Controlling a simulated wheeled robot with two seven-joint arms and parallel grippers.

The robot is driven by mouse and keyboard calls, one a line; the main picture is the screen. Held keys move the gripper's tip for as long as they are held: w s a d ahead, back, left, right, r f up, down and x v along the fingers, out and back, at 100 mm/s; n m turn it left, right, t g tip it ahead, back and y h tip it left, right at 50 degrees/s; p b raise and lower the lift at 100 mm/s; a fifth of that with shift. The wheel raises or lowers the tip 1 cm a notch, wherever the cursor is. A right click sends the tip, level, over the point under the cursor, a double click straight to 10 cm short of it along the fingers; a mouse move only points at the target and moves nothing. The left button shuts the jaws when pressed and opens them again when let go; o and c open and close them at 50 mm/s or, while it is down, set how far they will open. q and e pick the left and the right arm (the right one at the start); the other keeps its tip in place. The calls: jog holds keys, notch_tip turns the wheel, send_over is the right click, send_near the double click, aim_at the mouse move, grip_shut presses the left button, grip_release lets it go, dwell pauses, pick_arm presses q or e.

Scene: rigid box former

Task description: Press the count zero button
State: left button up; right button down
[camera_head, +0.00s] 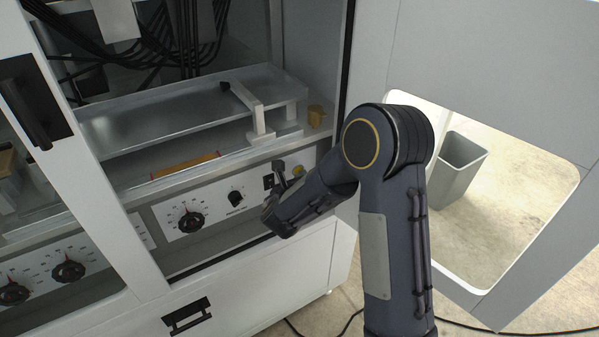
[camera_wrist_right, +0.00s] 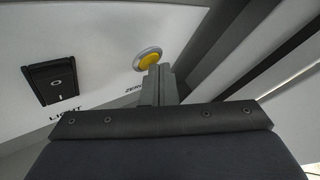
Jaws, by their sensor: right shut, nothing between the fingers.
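The count zero button is a round yellow button in a pale ring (camera_wrist_right: 148,59) on the white panel, with part of a label reading "ZERO" beside it in the right wrist view. In the head view a small yellow button (camera_head: 299,171) shows at the right end of the control panel. My right gripper (camera_wrist_right: 159,72) is shut and empty. Its fingertips overlap the button's lower edge in the wrist view; I cannot tell whether they touch it. In the head view the right gripper (camera_head: 280,172) is at the panel, just left of the button. My left gripper is not in view.
A black rocker switch (camera_wrist_right: 59,82) labelled "LIGHT" sits left of the button. Dials (camera_head: 191,221) line the panel further left. A metal tray (camera_head: 170,115) lies above it. The open door (camera_head: 470,60) stands right of my arm, with a grey bin (camera_head: 458,165) beyond.

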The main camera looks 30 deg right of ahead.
dwell(0.4)
jog(key=shift+s, duration=0.8)
jog(key=shift+s+b, duration=0.1)
jog(key=shift+b, duration=0.2)
jog(key=shift+s+d+b, duration=0.15)
jog(key=shift+s+b, duration=0.1)
jog(key=shift+s, duration=0.95)
jog(key=shift+s+d+b, duration=0.1)
jog(key=shift+s+b, duration=0.15)
jog(key=shift+s, duration=0.95)
